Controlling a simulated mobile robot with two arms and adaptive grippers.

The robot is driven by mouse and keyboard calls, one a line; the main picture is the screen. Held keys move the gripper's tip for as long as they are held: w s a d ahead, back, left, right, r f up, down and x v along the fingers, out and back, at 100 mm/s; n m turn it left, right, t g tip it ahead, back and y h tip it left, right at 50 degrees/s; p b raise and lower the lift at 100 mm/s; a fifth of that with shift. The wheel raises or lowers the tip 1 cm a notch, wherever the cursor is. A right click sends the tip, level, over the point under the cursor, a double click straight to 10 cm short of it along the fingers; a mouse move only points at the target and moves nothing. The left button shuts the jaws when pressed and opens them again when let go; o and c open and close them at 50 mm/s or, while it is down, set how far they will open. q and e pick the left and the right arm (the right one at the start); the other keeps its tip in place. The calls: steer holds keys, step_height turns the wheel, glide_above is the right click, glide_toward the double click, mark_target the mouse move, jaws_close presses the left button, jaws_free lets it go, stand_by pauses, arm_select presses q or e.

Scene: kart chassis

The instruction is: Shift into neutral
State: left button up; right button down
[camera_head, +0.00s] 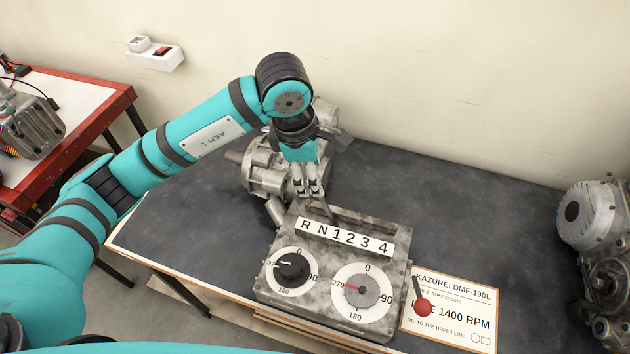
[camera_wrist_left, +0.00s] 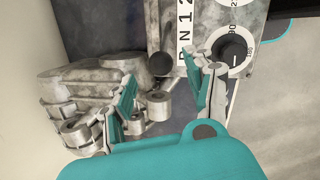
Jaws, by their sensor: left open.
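A grey metal gearbox (camera_head: 295,241) with a white strip (camera_head: 345,237) reading R N 1 2 3 4 stands on the dark bench. A dark shift lever (camera_head: 328,210) rises behind the strip, near its R-N-1 end; I cannot tell its exact gear. My left gripper (camera_head: 309,191) is above the gearbox's back edge, close to this lever. In the left wrist view the gripper (camera_wrist_left: 163,84) is open, and a dark round knob (camera_wrist_left: 161,64) shows between and beyond its fingers. Contact with the knob is not visible. My right gripper is out of view.
A black dial (camera_head: 292,266) and a grey dial (camera_head: 362,290) are on the gearbox front. A red-balled lever (camera_head: 423,307) is at its right, before an engine card (camera_head: 450,311). Metal castings (camera_head: 262,170) stand behind; an engine (camera_head: 597,225) is at far right.

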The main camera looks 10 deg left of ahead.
arm_select(q)
step_height(320, 180, up, 6)
steer(key=a, duration=0.1)
steer(key=shift+s+r, duration=0.15)
steer(key=shift+s, duration=0.2)
stand_by(0.3)
